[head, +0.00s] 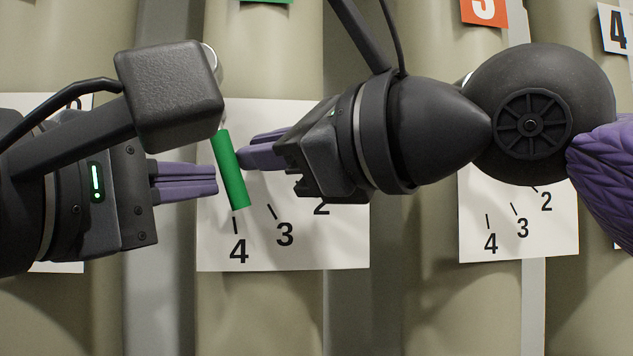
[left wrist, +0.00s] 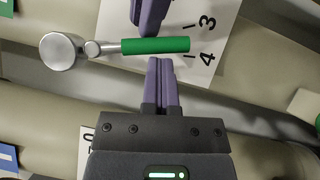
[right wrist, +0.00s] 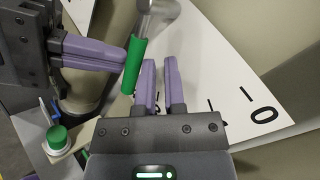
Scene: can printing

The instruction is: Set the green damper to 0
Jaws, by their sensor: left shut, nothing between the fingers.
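The green damper handle (head: 231,170) hangs from its silver pivot, its lower end near the 4 mark on the white scale plate (head: 300,255). It also shows in the left wrist view (left wrist: 155,45) and the right wrist view (right wrist: 134,66). My left gripper (head: 217,180) is shut and empty, its tips close to the handle's left side; I cannot tell if they touch. My right gripper (head: 242,156) is slightly open and empty, its fingers close to the handle's right side. The plate's 0 (right wrist: 264,114) shows in the right wrist view; my right gripper hides it in the head view.
Large beige pipes (head: 260,315) stand behind. Another scale plate (head: 520,235) is at the right, partly covered by my right arm. An orange number tag (head: 484,12) is above. A green-topped knob (right wrist: 57,137) shows at lower left in the right wrist view.

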